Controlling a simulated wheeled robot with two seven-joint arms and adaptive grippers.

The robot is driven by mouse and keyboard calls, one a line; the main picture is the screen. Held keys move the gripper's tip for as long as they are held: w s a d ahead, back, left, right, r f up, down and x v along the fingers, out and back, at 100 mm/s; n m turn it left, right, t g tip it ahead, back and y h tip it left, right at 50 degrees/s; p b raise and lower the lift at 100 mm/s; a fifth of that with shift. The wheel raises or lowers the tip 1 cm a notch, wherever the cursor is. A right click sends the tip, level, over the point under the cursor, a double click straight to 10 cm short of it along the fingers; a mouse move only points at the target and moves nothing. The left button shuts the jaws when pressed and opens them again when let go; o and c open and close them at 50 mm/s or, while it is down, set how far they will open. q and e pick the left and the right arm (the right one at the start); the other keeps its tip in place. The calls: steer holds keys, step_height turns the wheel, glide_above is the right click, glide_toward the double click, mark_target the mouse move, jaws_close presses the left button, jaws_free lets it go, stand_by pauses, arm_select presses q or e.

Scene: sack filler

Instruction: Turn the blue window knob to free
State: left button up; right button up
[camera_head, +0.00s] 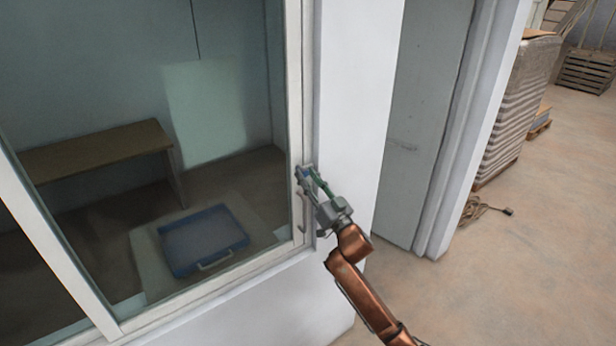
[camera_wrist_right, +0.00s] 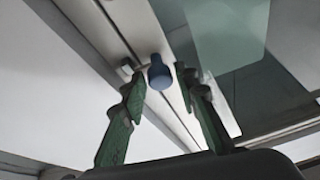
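The blue window knob (camera_wrist_right: 160,74) shows in the right wrist view on the pale window frame, between and just beyond the tips of my right gripper (camera_wrist_right: 156,80). The gripper's two green fingers are spread, with a gap on each side of the knob. In the head view my right gripper (camera_head: 308,175) is at the right upright of the window frame (camera_head: 297,120), its tips at a small bluish spot that is the knob (camera_head: 304,173), mostly hidden by the fingers. My left gripper is in neither view.
Right of the white wall (camera_head: 355,90) stand a grey door (camera_head: 425,120) and stacked sacks (camera_head: 520,105). A cable (camera_head: 480,209) lies on the open floor.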

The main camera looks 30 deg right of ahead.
steer(key=shift+c, duration=0.5)
jaws_close()
steer(key=shift+n+y, duration=0.4)
steer(key=n+y, duration=0.1)
steer(key=n, duration=0.1)
steer(key=n+y+p, duration=0.1)
steer(key=n, duration=0.2)
steer(key=shift+d+r+g+y, duration=0.1)
steer(key=shift+d+g+y, duration=0.05)
steer(key=shift+g+y, duration=0.15)
steer(key=n+y+p, duration=0.1)
steer(key=n, duration=0.1)
steer(key=n+g+y, duration=0.1)
steer(key=n, duration=0.2)
steer(key=shift+d+p, duration=0.1)
steer(key=shift+p, duration=0.25)
steer(key=n+g+p, duration=0.1)
steer(key=n, duration=0.3)
steer(key=n+g+y+p, duration=0.1)
steer(key=n+g, duration=0.1)
steer(key=n, duration=0.2)
steer(key=shift+r+y, duration=0.15)
steer(key=shift+y, duration=0.15)
steer(key=shift+n+g+p, duration=0.8)
steer(key=shift+n, duration=1.1)
